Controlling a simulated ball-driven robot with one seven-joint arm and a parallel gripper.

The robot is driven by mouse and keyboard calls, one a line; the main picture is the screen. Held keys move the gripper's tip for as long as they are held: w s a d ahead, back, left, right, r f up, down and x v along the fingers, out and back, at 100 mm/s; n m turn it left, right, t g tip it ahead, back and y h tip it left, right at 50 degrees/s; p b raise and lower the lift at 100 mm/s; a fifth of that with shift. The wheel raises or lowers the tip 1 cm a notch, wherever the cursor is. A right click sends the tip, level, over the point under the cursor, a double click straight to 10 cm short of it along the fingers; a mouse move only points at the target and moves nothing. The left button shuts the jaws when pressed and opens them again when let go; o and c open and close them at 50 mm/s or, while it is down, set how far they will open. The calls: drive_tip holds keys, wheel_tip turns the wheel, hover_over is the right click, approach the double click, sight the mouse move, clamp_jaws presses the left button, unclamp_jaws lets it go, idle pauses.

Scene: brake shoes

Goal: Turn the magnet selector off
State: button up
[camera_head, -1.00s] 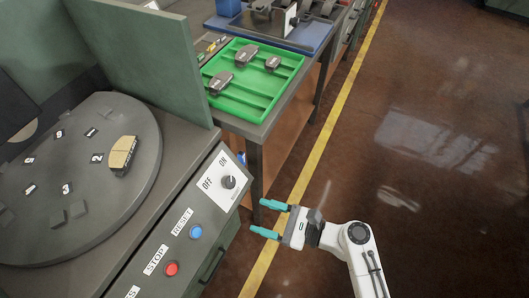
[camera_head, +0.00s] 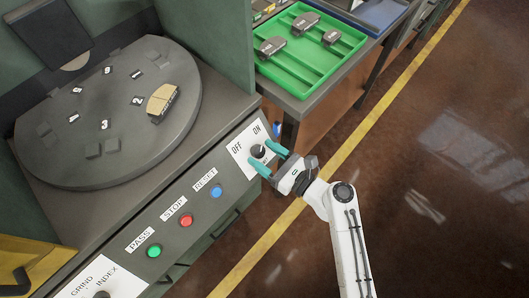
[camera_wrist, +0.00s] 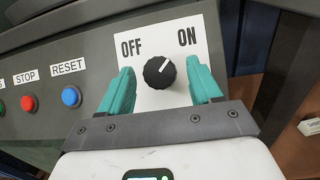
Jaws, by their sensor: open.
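The magnet selector is a black ridged knob (camera_wrist: 159,72) on a white plate (camera_wrist: 150,40) marked OFF at the left and ON at the right. In the wrist view its white pointer line tilts up and to the right, toward ON. The knob also shows in the head view (camera_head: 258,151). My gripper (camera_wrist: 160,82) has its two teal fingers apart, one on each side of the knob. I see gaps between the fingers and the knob in the wrist view. The gripper in the head view (camera_head: 268,161) is at the plate, its fingers partly covering it.
Left of the plate are a blue RESET button (camera_head: 216,191), a red STOP button (camera_head: 186,220) and a green PASS button (camera_head: 154,250). A round numbered table (camera_head: 60,150) holds a brake shoe (camera_head: 162,103). A green tray (camera_head: 300,65) with several parts stands behind. Floor at right is clear.

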drive_tip(key=shift+w+a, duration=0.15)
drive_tip(key=shift+a, duration=0.05)
drive_tip(key=c, duration=1)
